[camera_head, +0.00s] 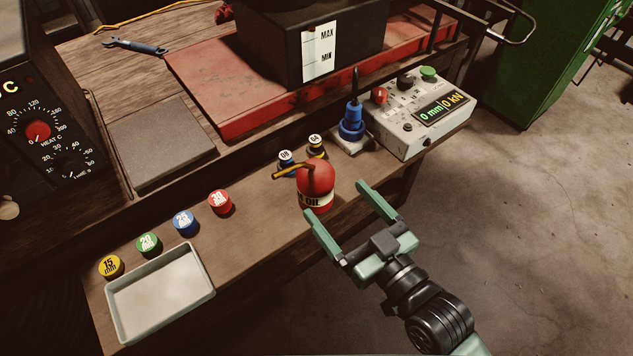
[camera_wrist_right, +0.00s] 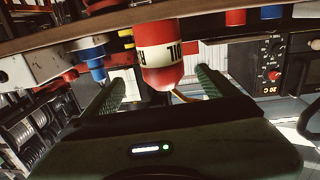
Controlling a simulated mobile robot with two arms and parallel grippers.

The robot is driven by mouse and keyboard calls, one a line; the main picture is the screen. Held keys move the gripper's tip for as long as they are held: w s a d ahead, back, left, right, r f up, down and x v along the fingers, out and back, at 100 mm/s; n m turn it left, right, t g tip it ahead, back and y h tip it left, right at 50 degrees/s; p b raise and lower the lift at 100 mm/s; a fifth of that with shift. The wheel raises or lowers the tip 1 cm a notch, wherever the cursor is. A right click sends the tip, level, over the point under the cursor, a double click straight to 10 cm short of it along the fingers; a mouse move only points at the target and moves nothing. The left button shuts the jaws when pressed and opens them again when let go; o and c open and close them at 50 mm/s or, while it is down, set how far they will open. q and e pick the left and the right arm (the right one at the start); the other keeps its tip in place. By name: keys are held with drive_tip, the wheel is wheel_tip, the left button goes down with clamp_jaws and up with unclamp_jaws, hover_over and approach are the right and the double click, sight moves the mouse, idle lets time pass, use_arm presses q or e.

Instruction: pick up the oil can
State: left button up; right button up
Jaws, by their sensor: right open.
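The oil can (camera_head: 315,179) is red with a cream label band and a brownish-yellow spout pointing left. It stands upright on the front part of the wooden bench. My right gripper (camera_head: 336,213) is open, with its green fingers pointing at the can from the front right. In the head view the can is just beyond the fingertips. In the right wrist view the can (camera_wrist_right: 163,60) shows upside down, between the two finger lines; I cannot tell whether it is inside the jaws. It appears untouched. My left gripper is not in view.
Two small labelled caps (camera_head: 286,158) stand just behind the can. A blue tool (camera_head: 352,122) and a control box (camera_head: 420,113) stand to the right. Coloured caps (camera_head: 184,222) and a white tray (camera_head: 160,293) are to the left. The bench's front edge is close to the gripper.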

sight(315, 179)
drive_tip(key=shift+w+a+r, duration=0.2)
drive_tip(key=shift+w+r, duration=0.05)
drive_tip(key=x, duration=0.2)
drive_tip(key=p+x, duration=0.1)
drive_tip(key=x, duration=0.4)
drive_tip(key=shift+a+f, duration=0.2)
drive_tip(key=shift+f, duration=0.1)
drive_tip(key=shift+r, duration=0.1)
clamp_jaws()
